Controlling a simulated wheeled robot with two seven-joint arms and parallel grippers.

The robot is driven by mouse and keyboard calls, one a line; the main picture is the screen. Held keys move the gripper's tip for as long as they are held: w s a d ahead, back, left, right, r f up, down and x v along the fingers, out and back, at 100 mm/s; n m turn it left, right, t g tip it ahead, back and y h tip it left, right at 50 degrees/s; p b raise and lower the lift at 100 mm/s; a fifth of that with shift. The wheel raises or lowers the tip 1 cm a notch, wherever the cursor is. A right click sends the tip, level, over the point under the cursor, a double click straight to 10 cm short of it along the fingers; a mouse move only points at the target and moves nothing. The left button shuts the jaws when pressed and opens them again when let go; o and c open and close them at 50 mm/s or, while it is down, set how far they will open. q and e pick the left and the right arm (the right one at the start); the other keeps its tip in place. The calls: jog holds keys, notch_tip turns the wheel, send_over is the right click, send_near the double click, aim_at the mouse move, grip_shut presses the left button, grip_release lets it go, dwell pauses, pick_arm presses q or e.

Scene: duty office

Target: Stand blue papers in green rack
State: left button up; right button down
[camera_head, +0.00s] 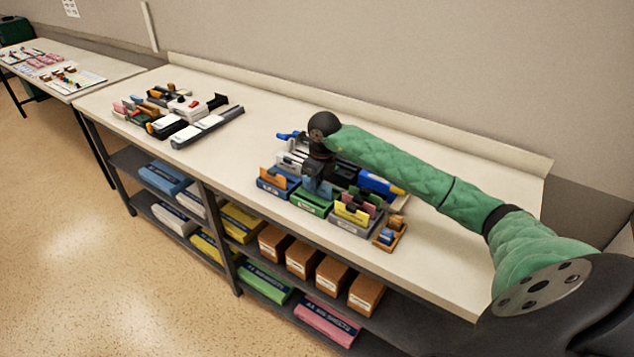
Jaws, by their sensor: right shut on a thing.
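The green rack (311,203) stands on the near edge of the table, between a blue rack (275,187) and a grey rack (352,224). My right gripper (318,182) points down directly above the green rack, with my green-sleeved arm reaching in from the right. It is shut on the blue papers (325,188), which look upright at the rack's slots. The gripper partly hides them, and I cannot tell whether they touch the rack's bottom. My left gripper is not in view.
The blue rack holds orange papers (273,173); the grey rack holds yellow (351,208) and pink ones. A small wooden tray (390,237) stands at the right. Dark and white desk items crowd behind the racks.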

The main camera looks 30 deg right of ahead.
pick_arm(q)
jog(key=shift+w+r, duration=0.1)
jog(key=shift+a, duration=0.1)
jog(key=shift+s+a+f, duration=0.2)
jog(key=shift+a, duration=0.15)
pick_arm(e)
jog(key=c, duration=1.3)
grip_release()
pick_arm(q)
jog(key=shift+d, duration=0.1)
pick_arm(e)
jog(key=shift+r+p, duration=1.35)
jog(key=shift+r, duration=3.2)
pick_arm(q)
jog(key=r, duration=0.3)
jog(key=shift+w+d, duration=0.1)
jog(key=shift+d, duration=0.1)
